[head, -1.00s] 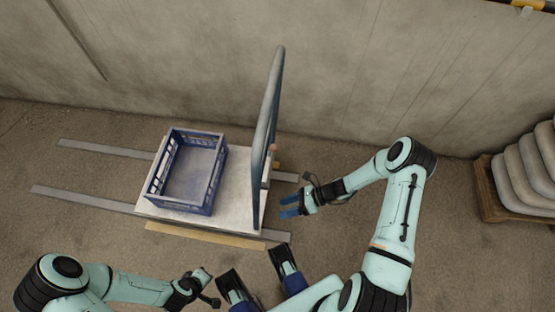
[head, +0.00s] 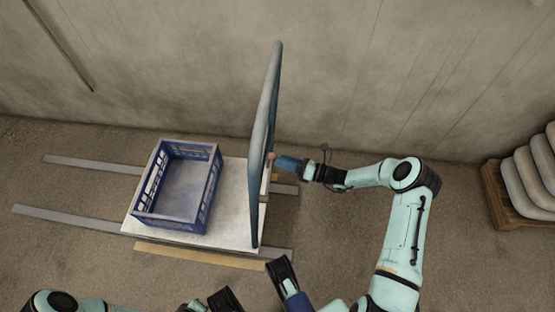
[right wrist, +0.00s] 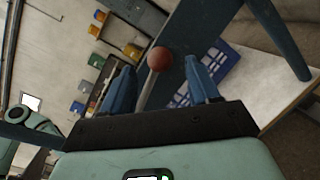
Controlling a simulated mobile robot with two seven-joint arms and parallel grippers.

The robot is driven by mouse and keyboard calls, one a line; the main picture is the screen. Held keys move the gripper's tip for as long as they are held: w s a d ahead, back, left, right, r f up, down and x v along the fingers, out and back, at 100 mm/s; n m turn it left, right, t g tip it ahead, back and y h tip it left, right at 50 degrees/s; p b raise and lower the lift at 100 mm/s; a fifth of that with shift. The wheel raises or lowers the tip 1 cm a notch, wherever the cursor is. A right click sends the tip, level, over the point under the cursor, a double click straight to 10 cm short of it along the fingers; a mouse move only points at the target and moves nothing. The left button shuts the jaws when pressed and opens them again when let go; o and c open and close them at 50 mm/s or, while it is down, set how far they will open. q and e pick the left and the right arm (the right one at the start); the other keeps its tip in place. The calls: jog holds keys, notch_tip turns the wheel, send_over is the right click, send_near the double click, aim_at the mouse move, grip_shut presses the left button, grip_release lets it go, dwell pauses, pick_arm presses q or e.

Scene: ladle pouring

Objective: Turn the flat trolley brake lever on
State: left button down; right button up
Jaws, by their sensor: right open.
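The flat trolley has a white deck (head: 234,213) and a tall grey-blue handle frame (head: 265,110) at its right end. The brake lever has a round red-brown knob (head: 271,156), just right of the frame; it also shows in the right wrist view as a red-brown ball (right wrist: 160,59) on a thin light rod (right wrist: 149,88). My right gripper (head: 280,162) is beside the knob on its right, fingers pointing left. In the right wrist view its two blue fingers (right wrist: 158,78) are open, with the lever appearing between them. Contact cannot be told.
A blue crate (head: 137,214) stands on the trolley deck. Grey rails (head: 75,219) run along the floor under the trolley. A concrete wall (head: 180,60) is behind. Stacked sacks (head: 520,185) on a wooden pallet (head: 497,195) stand at the far right.

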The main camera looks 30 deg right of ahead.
pick_arm(q)
jog(key=shift+s+a+f+g, duration=0.1)
jog(key=shift+s+f+g, duration=0.2)
jog(key=shift+s+f, duration=0.3)
pick_arm(e)
jog(key=shift+x, duration=1.45)
pick_arm(q)
jog(key=shift+r, duration=0.1)
pick_arm(e)
grip_shut()
pick_arm(q)
jog(key=shift+r, duration=0.1)
